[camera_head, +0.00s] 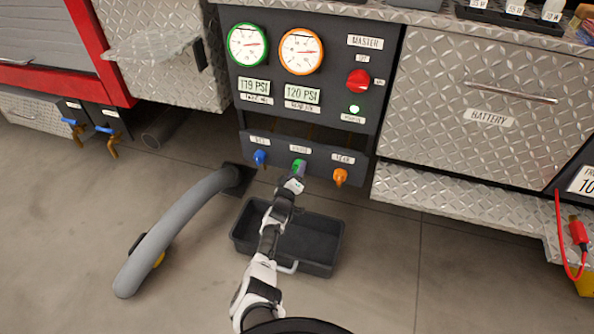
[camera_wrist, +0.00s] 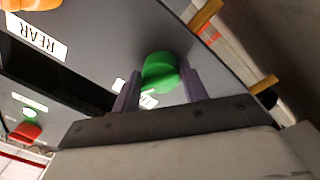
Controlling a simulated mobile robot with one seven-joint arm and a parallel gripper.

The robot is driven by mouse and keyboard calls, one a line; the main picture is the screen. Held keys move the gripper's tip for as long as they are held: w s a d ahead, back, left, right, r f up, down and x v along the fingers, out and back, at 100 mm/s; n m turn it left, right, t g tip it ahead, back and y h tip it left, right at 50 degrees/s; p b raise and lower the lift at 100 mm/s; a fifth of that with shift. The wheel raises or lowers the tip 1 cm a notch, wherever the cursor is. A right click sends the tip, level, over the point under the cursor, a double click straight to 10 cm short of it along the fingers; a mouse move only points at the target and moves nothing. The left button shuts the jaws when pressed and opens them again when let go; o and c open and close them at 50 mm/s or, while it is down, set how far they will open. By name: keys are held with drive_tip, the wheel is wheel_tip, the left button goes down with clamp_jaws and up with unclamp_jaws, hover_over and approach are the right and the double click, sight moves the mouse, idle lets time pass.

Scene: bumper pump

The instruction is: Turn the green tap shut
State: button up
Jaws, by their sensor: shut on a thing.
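The green tap (camera_head: 299,163) is the middle one of the three taps on the lower strip of the dark pump panel (camera_head: 285,149). In the wrist view the green tap (camera_wrist: 160,72) sits between my two purple-grey fingers, one on each side of its knob. My gripper (camera_head: 298,174) is shut on it, and my arm reaches up to it from below. The gripper hides part of the tap in the head view. A label behind the tap in the wrist view is mostly covered.
A blue tap (camera_head: 260,158) is to the left and an orange tap (camera_head: 340,177) to the right. A black tray (camera_head: 322,250) lies on the floor below. A grey hose (camera_head: 170,235) curves at the left. Gauges and a red master knob (camera_head: 358,79) are above.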

drive_tip(key=n, duration=0.3)
drive_tip(key=n+y, duration=0.1)
drive_tip(key=n, duration=0.1)
drive_tip(key=shift+a, duration=0.25)
idle(0.4)
drive_tip(key=o, duration=0.8)
drive_tip(key=shift+f, duration=0.1)
drive_tip(key=shift+o, duration=0.4)
drive_tip(key=shift+d, duration=0.15)
drive_tip(key=p+v, duration=1)
drive_tip(key=v, duration=0.3)
drive_tip(key=shift+s+a+f+p, duration=0.2)
drive_tip(key=shift+s+a+p, duration=0.05)
drive_tip(key=shift+s+p, duration=0.15)
